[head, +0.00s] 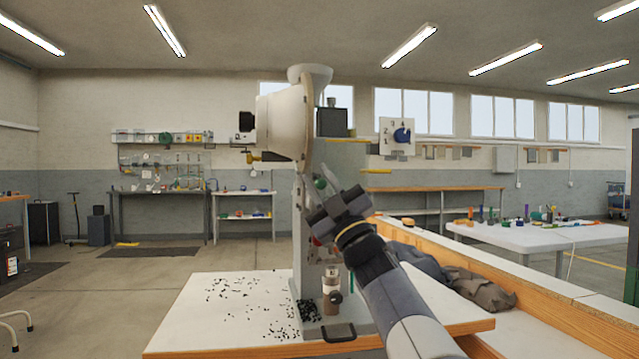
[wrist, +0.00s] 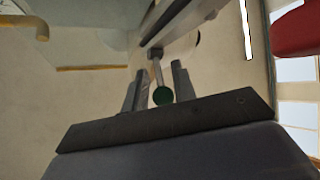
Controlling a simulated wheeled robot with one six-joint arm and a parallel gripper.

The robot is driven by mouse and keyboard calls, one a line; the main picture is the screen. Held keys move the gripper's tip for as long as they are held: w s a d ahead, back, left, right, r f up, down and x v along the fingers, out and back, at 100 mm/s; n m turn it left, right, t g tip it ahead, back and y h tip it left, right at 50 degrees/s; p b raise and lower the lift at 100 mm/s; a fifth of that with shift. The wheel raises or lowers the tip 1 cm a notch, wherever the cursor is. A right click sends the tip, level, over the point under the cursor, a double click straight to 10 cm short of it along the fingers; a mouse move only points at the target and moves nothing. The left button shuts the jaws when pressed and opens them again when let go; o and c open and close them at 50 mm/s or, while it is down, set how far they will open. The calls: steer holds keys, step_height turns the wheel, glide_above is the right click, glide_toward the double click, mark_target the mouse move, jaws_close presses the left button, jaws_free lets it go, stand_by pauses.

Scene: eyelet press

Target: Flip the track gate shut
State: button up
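The eyelet press (head: 285,120) stands on the white bench, with a hopper (head: 310,73) on top. A green ball knob (head: 320,183) shows on its front, just above my gripper (head: 325,205). In the wrist view the green knob (wrist: 162,96) sits on a thin metal rod that runs up to a slanted dark rail (wrist: 172,20), which looks like the track. My gripper (wrist: 158,82) is open, one finger on each side of the knob and rod, with gaps visible. I cannot tell the gate's position or which part it is.
A clear guard (head: 345,155) with yellow-edged bars (head: 375,171) stands beside the press head. A dial plate (head: 402,136) is at its right. Small dark bits (head: 235,292) lie scattered on the bench (head: 190,315). Crumpled cloth (head: 475,288) lies to the right.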

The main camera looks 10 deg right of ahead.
steer(key=v, duration=1)
steer(key=shift+s+f+b, duration=0.25)
steer(key=shift+f+b, duration=0.05)
steer(key=shift+b, duration=0.15)
steer(key=p+x, duration=0.1)
steer(key=x, duration=1)
steer(key=shift+d, duration=0.15)
